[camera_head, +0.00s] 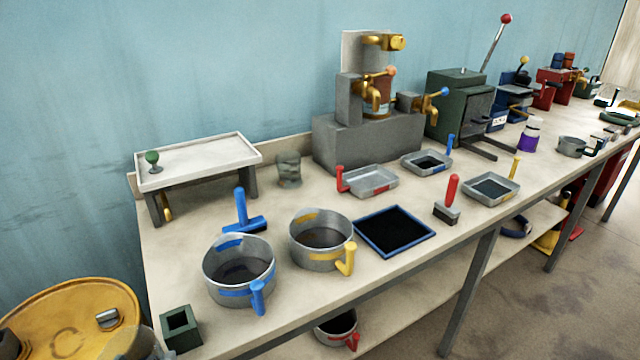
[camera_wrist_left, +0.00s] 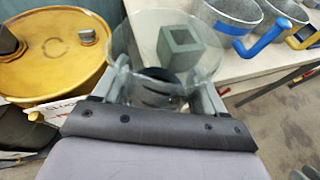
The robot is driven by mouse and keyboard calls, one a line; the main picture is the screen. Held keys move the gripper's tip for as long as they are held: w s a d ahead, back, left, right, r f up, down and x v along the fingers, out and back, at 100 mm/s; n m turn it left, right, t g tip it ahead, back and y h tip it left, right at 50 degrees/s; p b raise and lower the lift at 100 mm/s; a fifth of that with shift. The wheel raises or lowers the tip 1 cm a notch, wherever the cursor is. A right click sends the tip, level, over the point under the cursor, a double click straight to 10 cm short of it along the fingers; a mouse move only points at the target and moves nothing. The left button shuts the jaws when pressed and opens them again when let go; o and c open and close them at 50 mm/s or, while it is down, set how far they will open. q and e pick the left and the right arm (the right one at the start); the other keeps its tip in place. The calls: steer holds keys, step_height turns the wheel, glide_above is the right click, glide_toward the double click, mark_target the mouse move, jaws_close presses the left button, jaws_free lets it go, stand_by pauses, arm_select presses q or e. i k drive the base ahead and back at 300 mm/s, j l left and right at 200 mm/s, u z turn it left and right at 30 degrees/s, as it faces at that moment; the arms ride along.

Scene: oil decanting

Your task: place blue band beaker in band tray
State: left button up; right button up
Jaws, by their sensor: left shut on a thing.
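My left gripper (camera_wrist_left: 160,92) is shut on a clear glass beaker (camera_wrist_left: 140,42), with a finger on either side of it. Dark shapes show through the glass low down; I cannot tell whether it has a band. The glass also shows partly in the head view (camera_head: 140,345), at the bottom left, off the table's front corner. A metal pot with a blue band (camera_head: 238,272) and blue handle stands at the table's left front. A blue-rimmed black tray (camera_head: 395,231) lies right of the yellow-banded pot (camera_head: 320,240). My right gripper is in neither view.
A dark green square block (camera_head: 180,328) stands at the table's left front corner. A yellow drum (camera_head: 70,318) stands left of the table. Another glass (camera_head: 289,170) stands near a raised white tray (camera_head: 198,160). Small trays with red (camera_head: 370,180), blue (camera_head: 427,162) and yellow (camera_head: 491,188) handles lie farther right.

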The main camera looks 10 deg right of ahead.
mark_target(377, 181)
steer(key=l+z, duration=0.1)
steer(key=l, duration=0.3)
steer(key=i+l+z, duration=0.1)
steer(key=l, duration=0.35)
steer(key=i+l+z, duration=0.15)
steer(key=l, duration=0.25)
steer(key=i+l+z, duration=0.2)
steer(key=i+l, duration=0.2)
steer(key=l, duration=0.2)
steer(key=i+l, duration=0.1)
steer(key=i, duration=0.95)
